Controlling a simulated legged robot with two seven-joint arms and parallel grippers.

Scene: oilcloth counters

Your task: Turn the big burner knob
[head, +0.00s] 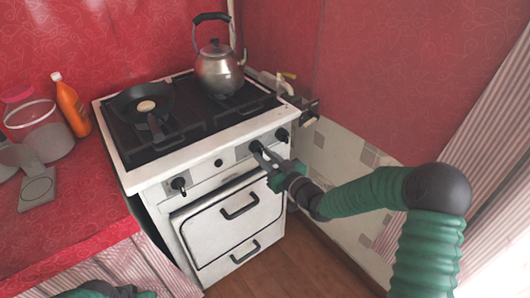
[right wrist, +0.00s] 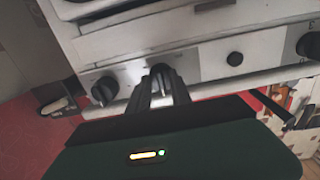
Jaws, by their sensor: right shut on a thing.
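The white stove (head: 205,180) has several black knobs along its front panel. My right gripper (head: 261,154) reaches in from the right and is shut on a black knob (head: 255,146), the second from the right. In the right wrist view this knob (right wrist: 160,69) sits at the tips of the narrow fingers (right wrist: 160,82), which partly hide it. Another knob (head: 282,134) is just right of it, and one (head: 179,184) is at the panel's left end. A small round black control (head: 218,162) lies between. No label shows which is the big burner's.
A kettle (head: 218,70) and a dark pan (head: 143,105) stand on the stove top. An oven door handle (head: 240,207) sticks out below the knobs. An orange bottle (head: 72,108) and a clear jar (head: 40,128) stand on the red counter (head: 75,205) at left.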

